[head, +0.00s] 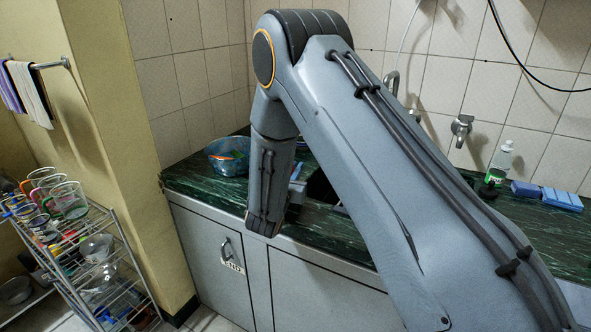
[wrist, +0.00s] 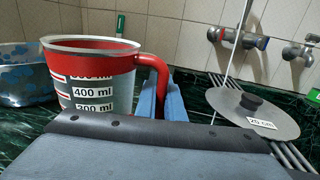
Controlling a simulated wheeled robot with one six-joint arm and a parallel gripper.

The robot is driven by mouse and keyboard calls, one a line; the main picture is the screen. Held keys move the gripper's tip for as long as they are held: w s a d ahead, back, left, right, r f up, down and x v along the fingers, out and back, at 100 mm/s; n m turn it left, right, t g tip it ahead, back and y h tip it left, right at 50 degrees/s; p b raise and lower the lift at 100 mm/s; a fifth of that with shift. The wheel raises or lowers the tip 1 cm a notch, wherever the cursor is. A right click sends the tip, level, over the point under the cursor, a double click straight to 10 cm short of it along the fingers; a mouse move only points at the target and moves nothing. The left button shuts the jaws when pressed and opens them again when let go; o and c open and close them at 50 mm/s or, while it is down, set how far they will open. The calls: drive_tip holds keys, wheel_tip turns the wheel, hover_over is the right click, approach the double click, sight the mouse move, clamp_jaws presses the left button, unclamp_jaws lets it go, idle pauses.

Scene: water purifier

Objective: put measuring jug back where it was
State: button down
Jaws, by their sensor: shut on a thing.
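The measuring jug (wrist: 95,75) stands out at the left of the wrist view. It has a red upper band, a red handle and white labels reading 400 ml and 300 ml. It looks upright; its base is hidden behind the front of my gripper housing. My gripper (wrist: 161,84) has its two blue fingers shut on the jug's red handle (wrist: 162,68). In the head view my arm hides the jug and most of the gripper. I cannot tell whether the jug touches the counter.
A blue patterned bowl (wrist: 25,75) sits left of the jug; the head view shows it on the green counter (head: 185,180). A round lid (wrist: 275,116) lies on a metal rack at right. Taps (wrist: 235,37) jut from the wall. A bottle (head: 500,162) and blue sponges (head: 562,200) stand right.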

drive_tip(key=shift+f, duration=0.2)
drive_tip(key=shift+f, duration=0.1)
drive_tip(key=c, duration=1.9)
unclamp_jaws()
drive_tip(key=shift+o, duration=0.2)
